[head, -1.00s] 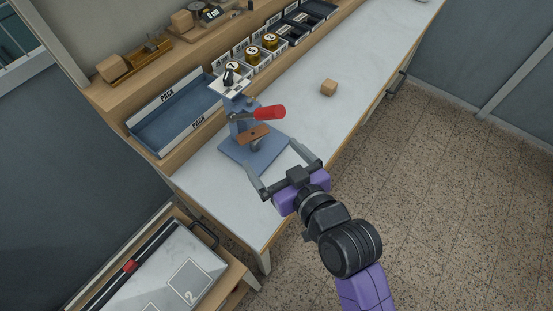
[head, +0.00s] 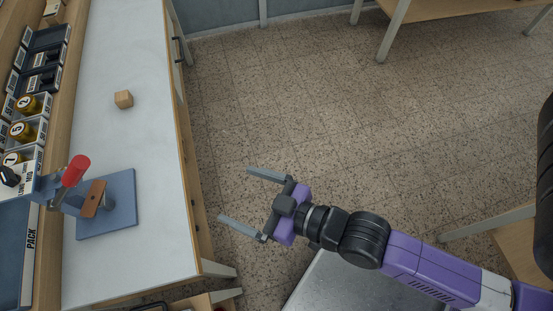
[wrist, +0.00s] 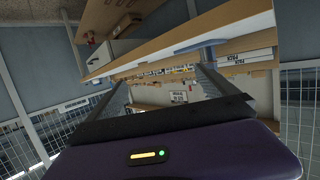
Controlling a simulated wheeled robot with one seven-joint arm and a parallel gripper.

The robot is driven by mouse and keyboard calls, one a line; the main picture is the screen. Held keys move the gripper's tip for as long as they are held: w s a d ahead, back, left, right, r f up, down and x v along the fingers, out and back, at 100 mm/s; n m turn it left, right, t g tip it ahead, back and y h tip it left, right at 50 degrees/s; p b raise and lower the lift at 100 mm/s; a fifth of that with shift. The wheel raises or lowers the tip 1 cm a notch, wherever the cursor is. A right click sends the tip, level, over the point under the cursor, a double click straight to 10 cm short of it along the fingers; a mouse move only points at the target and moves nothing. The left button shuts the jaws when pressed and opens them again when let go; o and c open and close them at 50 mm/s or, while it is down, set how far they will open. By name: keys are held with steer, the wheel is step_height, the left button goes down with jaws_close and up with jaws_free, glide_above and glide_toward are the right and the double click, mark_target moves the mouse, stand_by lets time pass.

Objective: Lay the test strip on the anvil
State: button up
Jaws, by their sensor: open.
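A blue stamping press stands on the bench at the left of the head view, with a flat blue base (head: 120,215) and a red-knobbed lever (head: 76,170). A brown strip-like piece (head: 93,198), which looks like the test strip, lies across the press's raised anvil area; the anvil beneath it is hidden. My gripper (head: 234,193) is open and empty. It is over the floor, right of the bench edge and apart from the press. Its two fingers point left towards the bench.
A small wooden block (head: 124,99) sits on the white bench top (head: 125,60). Bins with numbered brass-coloured pieces (head: 28,104) and a blue PACK tray (head: 14,250) line the bench's left side. A grey surface (head: 350,285) lies below my arm.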

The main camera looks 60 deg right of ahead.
steer(key=s+d+r+m+h, duration=0.1)
steer(key=s+d+r, duration=0.1)
steer(key=s, duration=0.5)
steer(key=s+d+r+h, duration=0.1)
steer(key=s+d+r, duration=0.2)
steer(key=s, duration=0.4)
steer(key=shift+d+r+m+h, duration=0.2)
steer(key=shift+r+m+h, duration=0.1)
steer(key=shift+r+m, duration=0.15)
stand_by(0.6)
